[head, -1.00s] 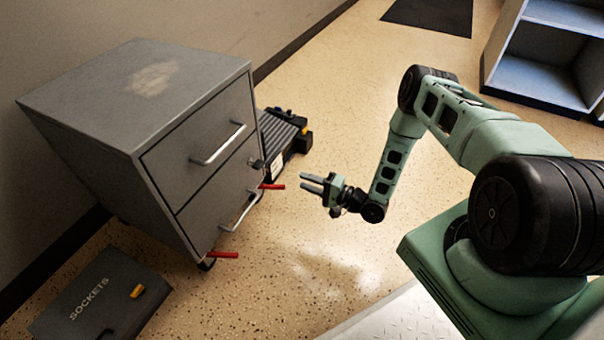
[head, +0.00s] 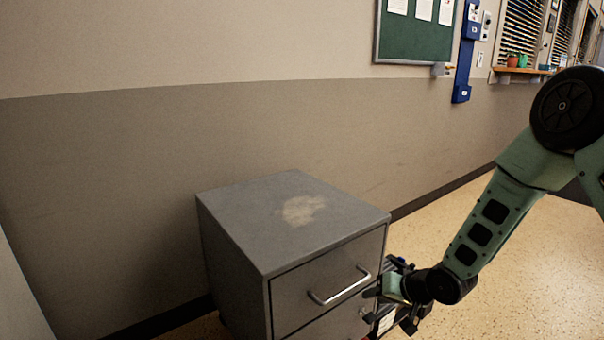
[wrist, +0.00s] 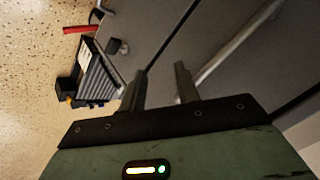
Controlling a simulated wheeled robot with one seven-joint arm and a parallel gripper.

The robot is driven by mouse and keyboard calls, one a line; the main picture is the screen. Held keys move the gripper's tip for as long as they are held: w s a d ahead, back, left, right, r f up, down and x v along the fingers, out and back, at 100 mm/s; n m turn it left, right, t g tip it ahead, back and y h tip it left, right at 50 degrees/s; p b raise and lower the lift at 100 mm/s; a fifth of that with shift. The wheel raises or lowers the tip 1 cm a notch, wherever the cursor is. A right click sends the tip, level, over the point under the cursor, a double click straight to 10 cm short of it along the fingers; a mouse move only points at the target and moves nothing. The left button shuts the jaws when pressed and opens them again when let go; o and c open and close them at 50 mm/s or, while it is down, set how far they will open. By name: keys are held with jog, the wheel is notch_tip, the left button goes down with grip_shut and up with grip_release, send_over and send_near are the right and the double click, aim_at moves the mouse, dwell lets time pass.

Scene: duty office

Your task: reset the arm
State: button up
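My gripper (head: 372,298) is at the front of the grey drawer cabinet (head: 240,225), low at the right end of the drawer handle (head: 340,286) in the head view. In the wrist view my gripper (wrist: 160,80) has its two dark fingers apart with nothing between them. The grey cabinet front (wrist: 155,28) lies beyond the fingertips, with a metal handle (wrist: 235,45) to their right. I cannot tell whether the fingers touch the cabinet. My green arm bends down from the upper right in the head view.
A black ridged case (wrist: 95,78) stands on the floor beside the cabinet. A red bar (wrist: 80,29) and a dark knob (wrist: 118,46) show near the cabinet front. A wall stands behind the cabinet, with a green board (head: 415,30). Speckled floor (head: 510,250) is open at the right.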

jog(key=s+a+r+n+g+h, duration=0.2)
jog(key=s+a+r, duration=0.1)
jog(key=s+r, duration=0.45)
jog(key=s+a+r+n+g+h, duration=0.1)
jog(key=s+a+r+n, duration=0.2)
jog(key=s+r, duration=0.4)
jog(key=s+d+r+n+g+h, duration=0.1)
jog(key=s+r+n+g, duration=0.15)
jog(key=s, duration=0.75)
jog(key=s+d+r+n+g+h, duration=0.1)
jog(key=s+r, duration=0.2)
jog(key=s, duration=0.7)
notch_tip(320, 180, up, 38)
jog(key=p, duration=3.8)
jog(key=shift+w+a+f+p, duration=0.15)
jog(key=shift+p, duration=0.25)
